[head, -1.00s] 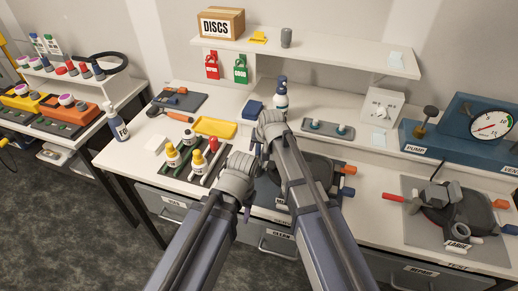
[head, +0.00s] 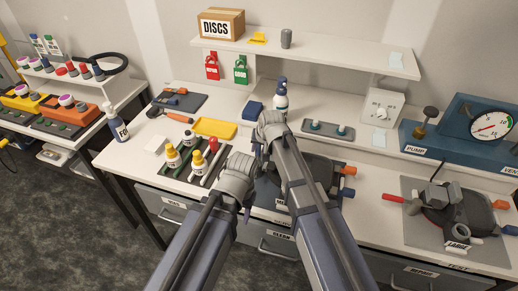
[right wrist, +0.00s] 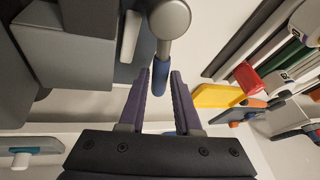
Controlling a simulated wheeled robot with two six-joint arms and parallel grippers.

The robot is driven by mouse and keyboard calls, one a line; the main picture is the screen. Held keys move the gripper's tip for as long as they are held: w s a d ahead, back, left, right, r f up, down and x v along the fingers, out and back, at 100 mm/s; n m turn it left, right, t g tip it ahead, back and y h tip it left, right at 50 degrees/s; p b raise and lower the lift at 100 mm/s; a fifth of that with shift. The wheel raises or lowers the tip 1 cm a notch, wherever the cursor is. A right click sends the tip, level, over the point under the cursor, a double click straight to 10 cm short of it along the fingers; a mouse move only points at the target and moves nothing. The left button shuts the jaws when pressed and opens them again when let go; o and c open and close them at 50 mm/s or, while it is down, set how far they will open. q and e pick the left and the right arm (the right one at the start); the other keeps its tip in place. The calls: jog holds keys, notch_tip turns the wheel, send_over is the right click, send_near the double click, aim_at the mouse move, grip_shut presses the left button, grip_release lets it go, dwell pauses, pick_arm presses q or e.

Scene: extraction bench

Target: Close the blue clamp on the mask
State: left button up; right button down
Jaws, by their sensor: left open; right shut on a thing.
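In the head view the dark mask (head: 322,172) lies on the bench, partly hidden behind my right arm. My right gripper (head: 268,130) is over the mask's left side, its fingertips hidden there. Large grey blocks beside the handle are close to the fingers. My left gripper (head: 238,172) is lower and left of the right one, open; its fingertips are hard to make out.
A yellow tray (head: 215,128), dropper bottles (head: 173,158) and a FOG bottle (head: 118,125) are to the left. A second mask marked LARGE (head: 455,212) lies on a grey mat at right. The pump unit (head: 420,140) with its gauge is behind it. Both grippers are close together.

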jog(key=shift+a, duration=0.15)
dwell(0.6)
jog(key=a+n, duration=0.1)
jog(key=n, duration=0.1)
jog(key=a+n+y, duration=0.1)
jog(key=shift+n+g+y, duration=0.3)
jog(key=shift+n+g, duration=0.1)
jog(key=a+n, duration=0.1)
jog(key=n, duration=0.1)
jog(key=a+n+g+y, duration=0.1)
jog(key=shift+s+n, duration=0.4)
jog(key=n+g, duration=0.1)
jog(key=s+a+n, duration=0.1)
jog(key=n, duration=0.1)
jog(key=shift+s+a+g, duration=0.15)
jog(key=shift+a+g, duration=0.1)
jog(key=shift+g, duration=0.15)
jog(key=shift+s+a+n+g+y, duration=0.1)
jog(key=shift+s+a+n+g, duration=0.2)
jog(key=shift+n, duration=0.45)
jog(key=shift+s+a+n+g+y, duration=0.1)
jog(key=shift+s+n+g, duration=0.2)
jog(key=shift+n, duration=0.4)
jog(key=shift+s+a+n+g+y, duration=0.1)
jog(key=shift+s+a+n+g, duration=0.1)
jog(key=shift+s+n, duration=0.4)
jog(key=shift+w+n, duration=0.1)
jog(key=shift+n, duration=0.15)
jog(key=c, duration=0.6)
grip_release()
